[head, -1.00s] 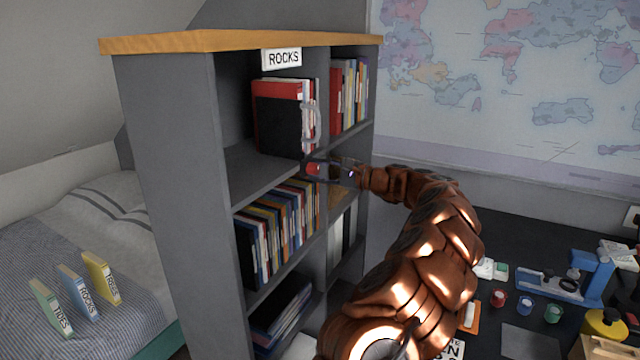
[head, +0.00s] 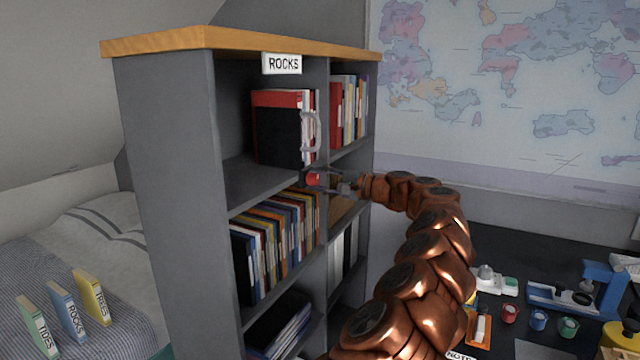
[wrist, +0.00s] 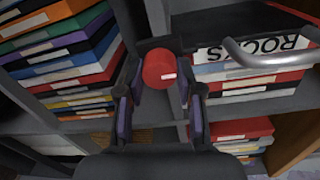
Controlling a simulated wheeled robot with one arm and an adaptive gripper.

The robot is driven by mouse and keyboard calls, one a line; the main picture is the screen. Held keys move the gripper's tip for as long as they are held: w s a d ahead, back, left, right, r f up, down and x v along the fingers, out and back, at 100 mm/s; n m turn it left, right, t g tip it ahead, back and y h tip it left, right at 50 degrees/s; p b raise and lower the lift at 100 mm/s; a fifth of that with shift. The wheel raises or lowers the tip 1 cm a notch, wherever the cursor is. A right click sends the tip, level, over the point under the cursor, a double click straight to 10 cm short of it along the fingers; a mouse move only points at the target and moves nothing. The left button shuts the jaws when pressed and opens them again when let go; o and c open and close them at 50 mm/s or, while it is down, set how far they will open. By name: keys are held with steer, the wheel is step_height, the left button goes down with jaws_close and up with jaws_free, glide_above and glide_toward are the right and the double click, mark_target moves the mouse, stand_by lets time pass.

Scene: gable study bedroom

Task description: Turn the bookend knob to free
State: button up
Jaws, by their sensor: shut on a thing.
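The red knob (head: 313,178) sits at the front edge of the shelf, below the black bookend (head: 278,130) with its grey handle (head: 315,131). In the wrist view the knob (wrist: 158,70) is a round red cap with a short white mark on its right side. My gripper (head: 326,181) is at the knob. The wrist view shows one finger of my gripper (wrist: 161,88) on either side of it, shut on it. The bookend's handle (wrist: 268,56) shows at the upper right there. The knob's base is hidden.
Red and white books (head: 297,97) stand behind the bookend under the ROCKS sign (head: 282,64). Other books (head: 280,240) fill the shelf below. The upright divider (head: 317,235) is close to my gripper. A desk (head: 490,225) with small items lies at the right.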

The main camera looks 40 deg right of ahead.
steer(key=shift+f, duration=0.1)
steer(key=o, duration=1.2)
steer(key=shift+c, duration=0.2)
steer(key=v, duration=1.2)
